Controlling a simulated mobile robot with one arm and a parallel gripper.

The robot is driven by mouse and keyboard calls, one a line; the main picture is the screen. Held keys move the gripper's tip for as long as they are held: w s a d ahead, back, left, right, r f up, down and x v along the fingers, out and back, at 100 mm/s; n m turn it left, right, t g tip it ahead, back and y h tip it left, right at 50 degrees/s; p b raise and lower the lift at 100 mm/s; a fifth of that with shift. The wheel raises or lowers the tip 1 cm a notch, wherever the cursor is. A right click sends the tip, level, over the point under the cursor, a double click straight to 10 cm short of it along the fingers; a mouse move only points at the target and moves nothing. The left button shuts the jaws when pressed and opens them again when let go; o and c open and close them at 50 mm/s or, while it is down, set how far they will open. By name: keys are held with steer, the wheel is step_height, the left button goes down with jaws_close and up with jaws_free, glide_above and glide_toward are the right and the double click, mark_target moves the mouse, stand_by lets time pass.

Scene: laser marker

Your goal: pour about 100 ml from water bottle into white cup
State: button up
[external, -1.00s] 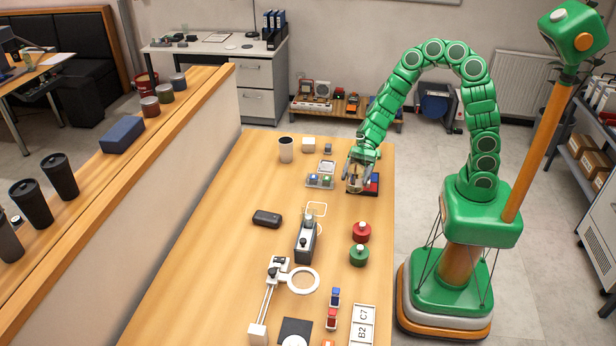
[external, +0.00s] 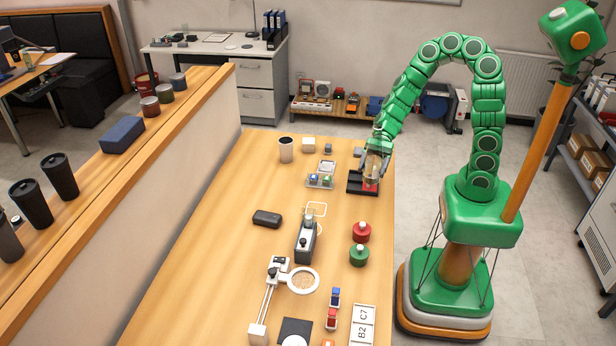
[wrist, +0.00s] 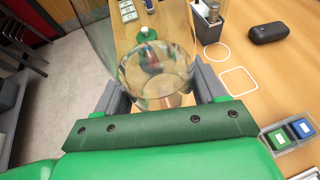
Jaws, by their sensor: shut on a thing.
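A clear, see-through vessel, which looks like the water bottle (external: 373,167), is held in my gripper (external: 378,152) over the black and red tray at the table's far right edge. In the wrist view the clear bottle (wrist: 155,62) stands between the two grey fingers of my gripper (wrist: 160,92). An oval line shows inside it; I cannot tell whether this is water level or rim.
The black and red tray (external: 358,183) lies below my gripper. Bare table lies around the dark case (external: 267,218).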

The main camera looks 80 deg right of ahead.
mark_target(286, 151)
steer(key=w+d+m+t+h, duration=0.1)
steer(key=w+d+m+t, duration=0.1)
steer(key=w, duration=0.8)
steer(key=w+d+m+t+h, duration=0.1)
steer(key=w+d+m+t, duration=0.15)
steer(key=w, duration=0.65)
steer(key=w+d+f+m+t+h, duration=0.1)
steer(key=w+d+f, duration=0.2)
steer(key=w, duration=0.1)
steer(key=w+d+f+m+t+h, duration=0.1)
steer(key=w+d+f+m, duration=0.1)
steer(key=w+d+f, duration=0.1)
steer(key=w+d+f+m+t+h, duration=0.1)
steer(key=w+d+f, duration=0.2)
steer(key=w+f, duration=0.1)
steer(key=shift+w+d+f+t+h, duration=0.2)
steer(key=shift+w+d+t+h, duration=0.15)
steer(key=shift+w, duration=0.1)
steer(key=shift+w+d+f+m, duration=0.25)
steer(key=shift+d+f, duration=0.15)
steer(key=shift+f, duration=0.1)
steer(key=shift+s+a, duration=0.15)
